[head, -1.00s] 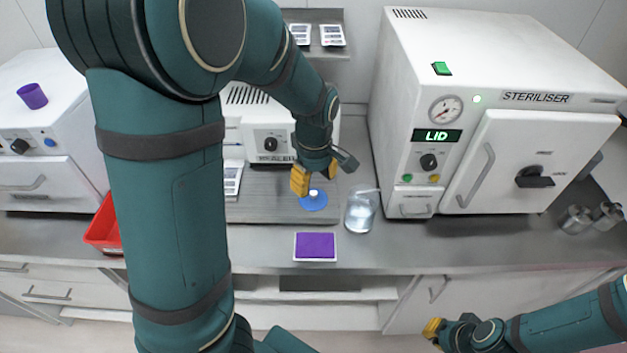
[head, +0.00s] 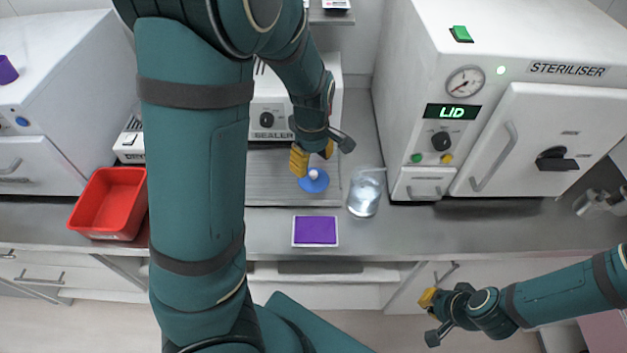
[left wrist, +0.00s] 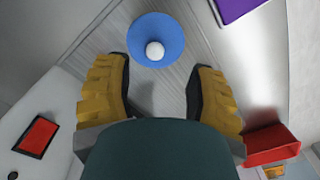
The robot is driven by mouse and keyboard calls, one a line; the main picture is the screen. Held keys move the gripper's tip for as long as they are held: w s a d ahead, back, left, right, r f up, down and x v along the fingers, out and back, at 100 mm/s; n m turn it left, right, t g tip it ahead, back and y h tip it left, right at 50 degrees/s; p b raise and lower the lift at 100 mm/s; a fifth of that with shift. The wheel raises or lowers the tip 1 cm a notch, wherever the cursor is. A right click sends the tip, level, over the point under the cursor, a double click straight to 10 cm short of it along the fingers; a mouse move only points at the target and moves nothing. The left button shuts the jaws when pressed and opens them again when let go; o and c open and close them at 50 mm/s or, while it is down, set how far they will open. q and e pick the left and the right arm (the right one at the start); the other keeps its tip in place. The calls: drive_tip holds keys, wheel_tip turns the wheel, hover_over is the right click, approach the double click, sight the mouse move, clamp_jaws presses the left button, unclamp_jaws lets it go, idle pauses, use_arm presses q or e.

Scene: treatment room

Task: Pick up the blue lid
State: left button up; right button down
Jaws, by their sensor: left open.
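The blue lid (head: 318,187) is a round disc with a pale knob, lying on the grey ribbed surface in front of the sealer. In the left wrist view the lid (left wrist: 172,30) shows whole, its knob toward me. My left gripper (head: 314,158) is open and empty, just above and behind the lid in the head view. In the left wrist view its yellow fingers (left wrist: 156,85) are spread wide, with the lid beyond their tips. My right gripper (head: 431,317) is low at the right, away from the lid; its finger gap is unclear.
A glass beaker (head: 363,196) stands just right of the lid. A purple pad (head: 316,231) lies in front. A red bin (head: 108,204) is at the left. The steriliser (head: 540,140), its display reading LID, stands at right, the sealer (head: 268,118) behind.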

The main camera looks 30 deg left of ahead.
sight(314, 173)
use_arm(q)
drive_tip(key=f, duration=0.2)
drive_tip(key=f+b, duration=0.2)
drive_tip(key=f, duration=0.1)
drive_tip(key=shift+w+f, duration=0.3)
drive_tip(key=shift+w, duration=0.05)
drive_tip(key=shift+r, duration=0.1)
clamp_jaws()
